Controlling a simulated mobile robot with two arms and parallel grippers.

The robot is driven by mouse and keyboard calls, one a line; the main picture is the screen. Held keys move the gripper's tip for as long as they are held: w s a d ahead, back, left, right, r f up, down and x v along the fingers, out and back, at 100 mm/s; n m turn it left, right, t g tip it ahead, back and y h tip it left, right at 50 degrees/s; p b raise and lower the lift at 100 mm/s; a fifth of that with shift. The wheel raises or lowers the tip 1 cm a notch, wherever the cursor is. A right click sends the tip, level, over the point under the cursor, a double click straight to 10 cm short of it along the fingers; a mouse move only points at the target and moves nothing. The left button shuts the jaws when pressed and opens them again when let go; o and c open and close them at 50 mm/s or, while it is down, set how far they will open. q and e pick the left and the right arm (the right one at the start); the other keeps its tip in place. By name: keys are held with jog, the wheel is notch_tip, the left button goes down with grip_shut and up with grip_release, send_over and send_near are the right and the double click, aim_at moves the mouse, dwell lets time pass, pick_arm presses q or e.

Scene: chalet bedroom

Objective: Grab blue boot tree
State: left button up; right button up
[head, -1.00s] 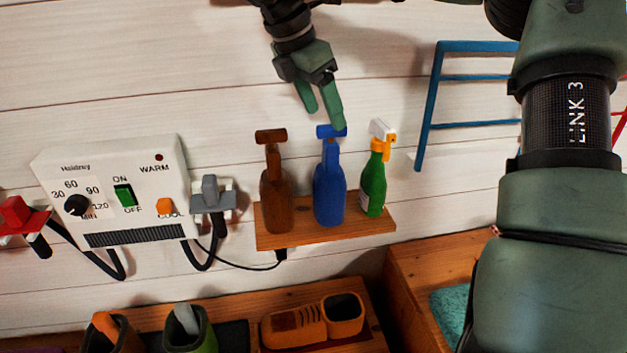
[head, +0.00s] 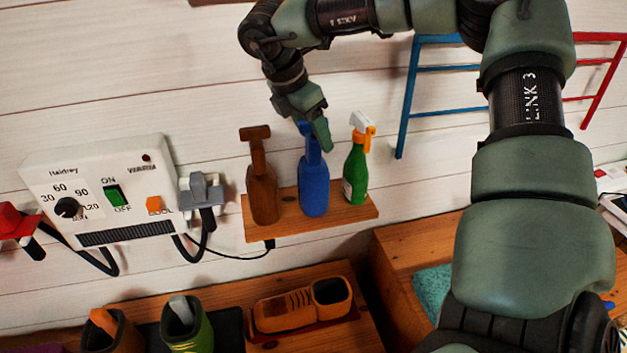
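The blue boot tree (head: 314,190) stands upright on a small wooden wall shelf (head: 362,214), between a brown boot tree (head: 263,195) and a green spray bottle (head: 355,174). My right gripper (head: 314,135) points down at the top of the blue boot tree. One finger shows in front of its handle, and the other finger is largely hidden. Blue shows to the left of the visible finger. I cannot tell whether the fingers have closed on the handle. My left gripper is not in view.
A white dryer panel (head: 98,190) with hoses hangs on the wall at left. Below are a pair of boots (head: 187,335) and an orange shoe (head: 284,311) on a wooden bench. A blue rack (head: 409,95) is on the wall at right. My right arm covers much of the right side.

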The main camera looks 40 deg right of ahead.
grip_shut()
